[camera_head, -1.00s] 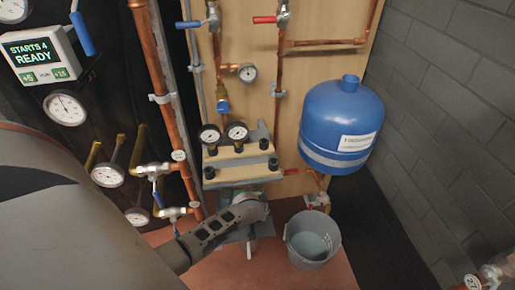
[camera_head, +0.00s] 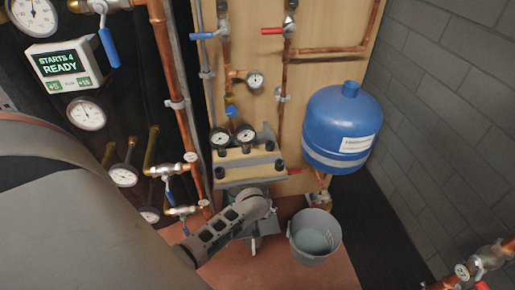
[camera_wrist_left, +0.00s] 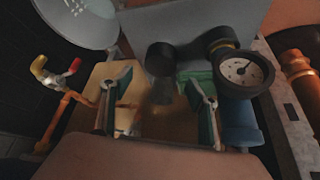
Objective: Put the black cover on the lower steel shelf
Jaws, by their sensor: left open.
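The shelf unit (camera_head: 235,170) stands against the wooden panel, with two pale, steel-edged levels. Small black round pieces (camera_head: 279,166) sit at its ends; I cannot tell for certain which one is the black cover. In the left wrist view, my left gripper (camera_wrist_left: 160,90) is open, its two green-padded fingers apart. A black cylinder (camera_wrist_left: 160,58) and a gauge (camera_wrist_left: 240,70) are just beyond. In the head view my left arm's end is low in front of the shelf, its fingers hidden. My right gripper is not in view.
A blue tank (camera_head: 342,130) hangs to the right of the shelf. A grey bucket (camera_head: 314,240) stands on the floor below it. Copper pipes and valves (camera_head: 168,170) rise close to my left arm. Grey block wall bounds the right side.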

